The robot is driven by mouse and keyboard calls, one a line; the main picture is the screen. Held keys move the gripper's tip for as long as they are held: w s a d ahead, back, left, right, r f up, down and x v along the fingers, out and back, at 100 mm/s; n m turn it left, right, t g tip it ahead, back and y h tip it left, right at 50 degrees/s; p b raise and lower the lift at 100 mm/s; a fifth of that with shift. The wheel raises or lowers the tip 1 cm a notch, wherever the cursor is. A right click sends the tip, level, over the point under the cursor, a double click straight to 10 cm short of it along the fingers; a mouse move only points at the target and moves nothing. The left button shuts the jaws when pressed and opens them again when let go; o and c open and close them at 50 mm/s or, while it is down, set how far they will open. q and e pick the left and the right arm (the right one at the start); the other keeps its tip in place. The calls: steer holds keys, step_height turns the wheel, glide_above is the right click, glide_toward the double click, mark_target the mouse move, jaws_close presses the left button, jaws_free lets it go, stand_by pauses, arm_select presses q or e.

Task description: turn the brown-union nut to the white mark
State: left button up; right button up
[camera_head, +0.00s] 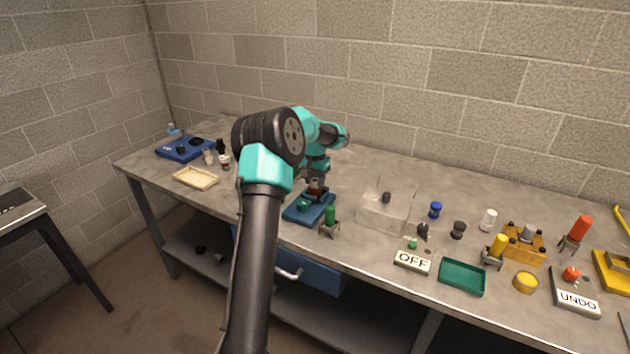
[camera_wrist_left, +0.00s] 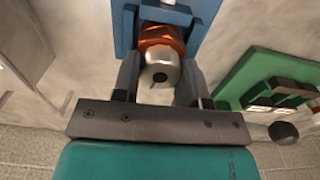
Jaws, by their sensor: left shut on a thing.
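The brown union (camera_head: 315,187) stands on a blue base (camera_head: 302,215) near the middle of the bench. In the left wrist view its coppery brown body (camera_wrist_left: 160,36) sits in a blue bracket, with a silver round end (camera_wrist_left: 160,72) facing the camera. My left gripper (camera_head: 316,180) comes down over the union from above. In the left wrist view the fingers of my left gripper (camera_wrist_left: 160,82) stand on either side of the silver end, closed on the brown-union nut. The contact itself is partly hidden. I cannot make out the white mark. My right gripper is not in view.
A green part (camera_head: 330,215) stands at the base's front right. A clear box (camera_head: 384,215), an OFF sign (camera_head: 412,261), a green tray (camera_head: 462,277) and an UNDO sign (camera_head: 577,300) lie to the right. A cream tray (camera_head: 196,177) and blue unit (camera_head: 184,150) lie left.

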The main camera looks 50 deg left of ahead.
mark_target(315, 181)
arm_select(q)
steer(key=o, duration=0.9)
steer(key=shift+o, duration=0.2)
step_height(315, 181, up, 17)
steer(key=shift+r, duration=0.2)
steer(key=shift+f, duration=0.1)
